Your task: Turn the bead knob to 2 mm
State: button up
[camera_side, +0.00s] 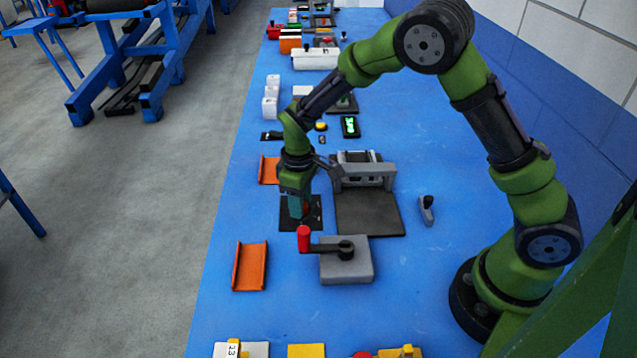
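My gripper (297,212) points straight down over a small black plate (314,222) left of the middle of the blue bench. The fingertips are low, close to the plate, and cover most of its middle. A little dark red shows at the fingertips; it may be the bead knob, but I cannot tell. No scale or 2 mm mark can be read. Whether the fingers are open or shut is too small to tell. Just in front stands a grey block with a black crank arm (328,247) and a red upright handle (304,239).
A grey press-like frame (363,177) with a dark bed (368,215) stands right of my gripper. Orange channels (250,267) lie at the left edge. A small grey lever piece (426,211) lies at right. White and yellow blocks line the near edge.

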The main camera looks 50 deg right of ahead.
jog(key=c, duration=0.3)
jog(key=m, duration=0.5)
jog(key=shift+m, duration=0.3)
jog(key=m, duration=0.5)
jog(key=shift+m, duration=0.7)
jog(key=o, duration=1)
